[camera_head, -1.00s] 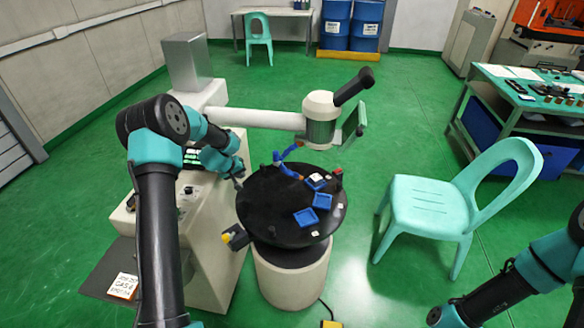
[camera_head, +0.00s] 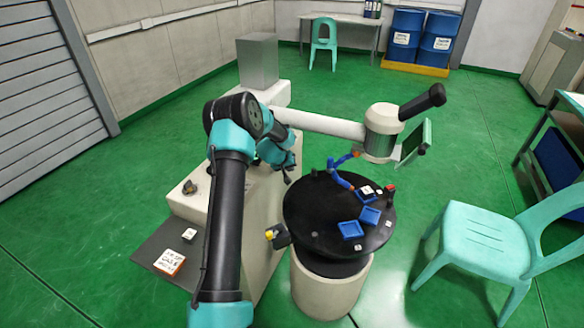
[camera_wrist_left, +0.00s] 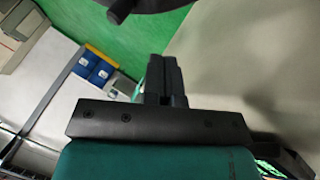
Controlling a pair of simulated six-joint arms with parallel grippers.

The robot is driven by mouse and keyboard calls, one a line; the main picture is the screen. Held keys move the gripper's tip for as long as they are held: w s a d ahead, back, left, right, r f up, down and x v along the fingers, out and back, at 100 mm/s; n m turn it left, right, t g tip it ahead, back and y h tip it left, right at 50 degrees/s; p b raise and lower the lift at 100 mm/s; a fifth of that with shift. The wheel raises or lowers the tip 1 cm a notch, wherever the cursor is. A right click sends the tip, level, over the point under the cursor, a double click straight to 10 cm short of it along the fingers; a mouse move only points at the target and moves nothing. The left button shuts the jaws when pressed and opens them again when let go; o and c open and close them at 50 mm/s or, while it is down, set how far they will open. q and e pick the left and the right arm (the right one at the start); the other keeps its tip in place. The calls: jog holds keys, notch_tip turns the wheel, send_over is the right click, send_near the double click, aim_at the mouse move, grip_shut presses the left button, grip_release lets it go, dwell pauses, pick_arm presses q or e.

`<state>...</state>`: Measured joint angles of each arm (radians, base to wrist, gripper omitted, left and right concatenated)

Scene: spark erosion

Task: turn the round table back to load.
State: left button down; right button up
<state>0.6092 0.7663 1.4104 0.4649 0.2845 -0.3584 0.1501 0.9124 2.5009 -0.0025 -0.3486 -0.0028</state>
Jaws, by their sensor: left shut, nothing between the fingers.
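The round table (camera_head: 305,228) is a black disc on a pale cylindrical base. My right gripper is not in view.
A white machine arm with a round head (camera_head: 381,130) reaches over the table's far side, with a bent blue hose below. A black block with a yellow knob (camera_head: 277,236) sits at the table's left edge. A turquoise chair (camera_head: 485,245) stands at the right.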

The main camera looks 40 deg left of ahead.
aim_at(310, 175)
pick_arm(q)
jog(key=w+f, duration=0.2)
jog(key=w+d+f, duration=0.1)
jog(key=w+f, duration=0.1)
jog(key=w+d+f, duration=0.1)
jog(key=w+f, duration=0.1)
jog(key=w, duration=0.1)
jog(key=shift+w+d+f, duration=0.1)
jog(key=shift+f, duration=0.05)
jog(key=shift+w+d, duration=0.25)
jog(key=shift+w, duration=0.05)
jog(key=shift+w, duration=0.1)
